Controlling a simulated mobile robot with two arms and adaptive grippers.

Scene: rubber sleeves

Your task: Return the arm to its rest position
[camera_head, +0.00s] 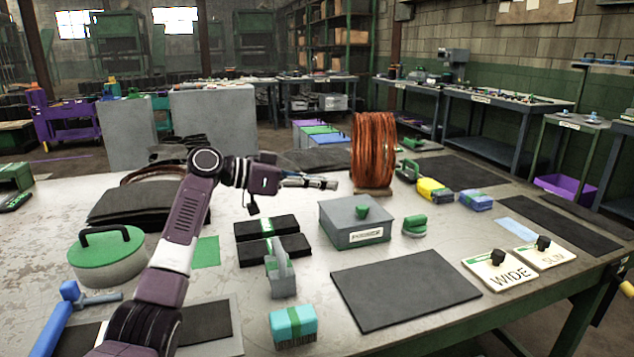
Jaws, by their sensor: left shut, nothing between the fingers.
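My left arm (184,225) comes in from the bottom left and bends at an elbow above the table. Its left gripper (332,185) points to the right, shut and empty, in the air behind the grey lidded box (355,232) and left of the copper-coloured coil (373,150). My right gripper does not show.
The worktable (300,290) holds black packs (268,226), a dark mat (400,287), a teal brush (293,322), a green-lidded pot (107,252), a blue-handled hammer (55,320) and plates marked WIDE (497,275) and SLIM (545,257). The arm passes close to the pot.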

